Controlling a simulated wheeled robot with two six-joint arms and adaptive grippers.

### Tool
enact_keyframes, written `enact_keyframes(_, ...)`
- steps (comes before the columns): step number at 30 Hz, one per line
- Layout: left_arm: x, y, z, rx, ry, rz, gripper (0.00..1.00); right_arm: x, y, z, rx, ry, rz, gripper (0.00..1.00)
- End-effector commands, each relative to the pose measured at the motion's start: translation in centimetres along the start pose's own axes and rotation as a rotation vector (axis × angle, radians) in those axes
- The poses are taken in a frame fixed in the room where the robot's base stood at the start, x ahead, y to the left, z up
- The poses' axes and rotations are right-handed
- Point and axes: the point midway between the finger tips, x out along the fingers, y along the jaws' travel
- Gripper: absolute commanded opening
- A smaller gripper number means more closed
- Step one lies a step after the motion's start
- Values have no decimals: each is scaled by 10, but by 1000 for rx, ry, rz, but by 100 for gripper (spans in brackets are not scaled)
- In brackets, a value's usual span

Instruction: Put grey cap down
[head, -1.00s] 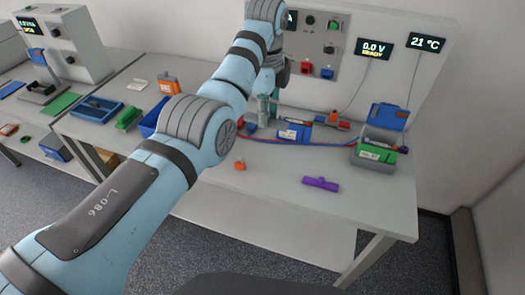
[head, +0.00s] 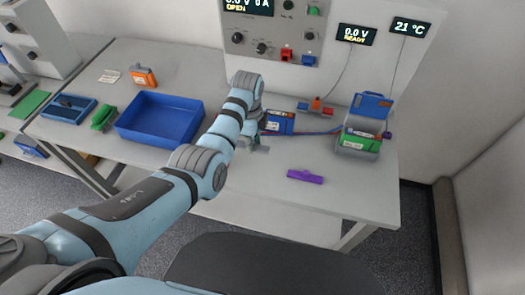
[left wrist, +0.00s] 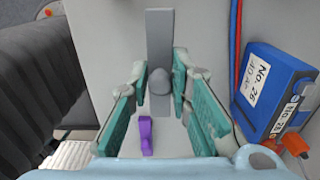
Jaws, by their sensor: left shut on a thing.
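My left gripper (head: 256,142) is over the table left of the purple piece, beside the blue battery (head: 279,122). In the left wrist view the gripper (left wrist: 172,95) is closed on the grey cap (left wrist: 159,45), a flat grey bar with a rounded knob between the fingers. Little of the cap shows in the head view, and I cannot tell whether it touches the table. My right gripper is not in view.
A purple piece (head: 305,177) lies near the table's front edge. A grey box with a green pack (head: 360,140) stands right, an empty blue tray (head: 160,133) left. Table space around the purple piece is clear.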

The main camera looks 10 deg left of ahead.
Motion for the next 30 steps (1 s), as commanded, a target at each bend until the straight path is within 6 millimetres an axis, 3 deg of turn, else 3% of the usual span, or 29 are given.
enact_keyframes(1,14,1,2,-4,-1,5,3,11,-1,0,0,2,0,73)
enact_keyframes(8,56,1,2,-4,0,5,3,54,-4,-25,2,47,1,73)
enact_keyframes(12,54,1,0,-1,0,6,0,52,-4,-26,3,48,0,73)
enact_keyframes(22,57,1,0,-1,-1,5,0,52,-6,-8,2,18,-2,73)
enact_keyframes(23,57,1,0,-1,-1,5,22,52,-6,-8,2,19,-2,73)
enact_keyframes(24,57,1,0,-1,-1,5,28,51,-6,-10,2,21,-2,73)
enact_keyframes(26,57,1,0,-1,-1,5,38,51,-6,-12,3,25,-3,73)
enact_keyframes(30,57,1,0,-1,-1,6,39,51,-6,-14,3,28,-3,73)
